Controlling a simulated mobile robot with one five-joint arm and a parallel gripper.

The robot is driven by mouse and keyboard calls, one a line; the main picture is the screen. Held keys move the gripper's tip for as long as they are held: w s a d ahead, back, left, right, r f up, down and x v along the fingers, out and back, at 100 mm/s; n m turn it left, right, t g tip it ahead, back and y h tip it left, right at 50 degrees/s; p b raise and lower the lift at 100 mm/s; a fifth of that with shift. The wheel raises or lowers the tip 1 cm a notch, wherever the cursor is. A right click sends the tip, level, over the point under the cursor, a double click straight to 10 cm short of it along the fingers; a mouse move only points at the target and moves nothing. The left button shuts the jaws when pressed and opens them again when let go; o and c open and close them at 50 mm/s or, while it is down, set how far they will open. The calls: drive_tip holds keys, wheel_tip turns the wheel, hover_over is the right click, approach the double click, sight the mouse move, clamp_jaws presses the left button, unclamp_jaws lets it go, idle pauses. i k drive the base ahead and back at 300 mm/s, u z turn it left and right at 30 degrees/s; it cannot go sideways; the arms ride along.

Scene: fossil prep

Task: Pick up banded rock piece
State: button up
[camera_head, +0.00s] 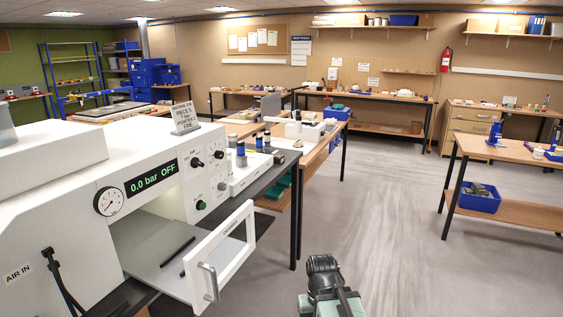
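I cannot pick out a banded rock piece for certain in this view. Several grey-brown lumps that look like rocks (480,190) lie in a blue bin (478,204) on the lower shelf of the right-hand table. They are too small to show any banding. Part of my arm, pale green and dark, shows at the bottom centre above the floor. My gripper's fingers cannot be made out, and nothing is seen held.
A white cabinet (75,200) reading "0.0 bar OFF" stands close on the left, its framed door (225,250) swung open. Benches (315,150) run behind it. A wooden table (510,150) stands at right. The grey floor (390,220) between is clear.

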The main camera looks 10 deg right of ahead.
sight(279, 158)
drive_tip(key=u, duration=0.1)
drive_tip(key=i, duration=0.9)
drive_tip(key=z, duration=0.1)
drive_tip(key=k, duration=0.45)
drive_tip(key=z, duration=2)
drive_tip(key=i, duration=2.05)
drive_tip(key=u, duration=1.6)
